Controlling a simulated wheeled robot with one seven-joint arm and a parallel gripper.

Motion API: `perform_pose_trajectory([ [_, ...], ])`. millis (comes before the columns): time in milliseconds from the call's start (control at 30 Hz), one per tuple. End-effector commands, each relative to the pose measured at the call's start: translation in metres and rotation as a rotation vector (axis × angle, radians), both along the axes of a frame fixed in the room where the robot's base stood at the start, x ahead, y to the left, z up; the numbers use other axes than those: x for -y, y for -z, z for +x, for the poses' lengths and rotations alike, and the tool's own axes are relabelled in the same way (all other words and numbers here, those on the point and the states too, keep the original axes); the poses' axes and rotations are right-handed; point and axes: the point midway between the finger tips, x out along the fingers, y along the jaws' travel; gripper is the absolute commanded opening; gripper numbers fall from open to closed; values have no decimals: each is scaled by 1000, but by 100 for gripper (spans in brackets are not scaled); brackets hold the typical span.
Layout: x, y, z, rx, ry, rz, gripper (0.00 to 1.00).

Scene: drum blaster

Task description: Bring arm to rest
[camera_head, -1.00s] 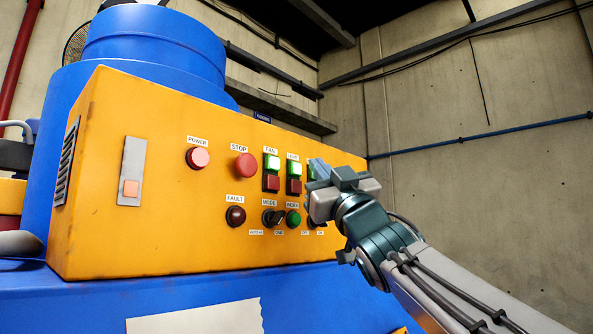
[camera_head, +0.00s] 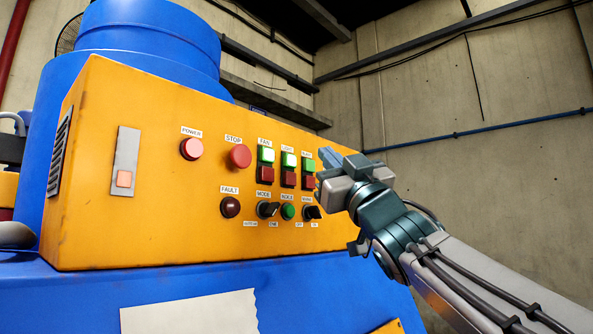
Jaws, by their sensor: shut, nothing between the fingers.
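My gripper (camera_head: 326,166) is at the right part of the orange control panel (camera_head: 120,210). It is shut and empty, and its fingers point left toward the panel's right end. The fingertips are close to the rightmost green and red button pair (camera_head: 308,167); I cannot tell whether they touch the panel. My arm comes in from the lower right corner. The gripper body covers the panel's right end.
The panel carries a power button (camera_head: 191,149), a red stop button (camera_head: 239,157), a fault lamp (camera_head: 230,207), switches and more button pairs. It sits on a blue machine (camera_head: 60,300) with a blue drum (camera_head: 150,45) behind. A concrete wall (camera_head: 500,190) stands at right; the space before it looks free.

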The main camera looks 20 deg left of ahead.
Motion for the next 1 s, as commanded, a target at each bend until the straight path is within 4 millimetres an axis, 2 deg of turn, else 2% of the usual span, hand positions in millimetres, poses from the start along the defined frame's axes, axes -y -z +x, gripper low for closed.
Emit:
perform_pose_trajectory([
  [267, 0, 0, 0, 0, 0, 0, 0],
  [367, 14, 17, 14, -68, 53, -14, 0],
  [433, 32, 42, 30, -163, 120, -32, 0],
  [467, 43, 56, 38, -214, 156, -43, 0],
  [567, 83, 117, 60, -413, 284, -89, 0],
  [600, 98, 143, 64, -494, 330, -108, 0],
  [667, 121, 183, 68, -614, 395, -138, 0],
  [700, 136, 210, 67, -692, 434, -158, 0],
  [767, 158, 250, 62, -808, 487, -190, 0],
  [800, 171, 278, 56, -885, 519, -210, 0],
  [867, 191, 318, 44, -1001, 562, -242, 0],
  [1000, 230, 409, 2, -1269, 638, -315, 0],
])
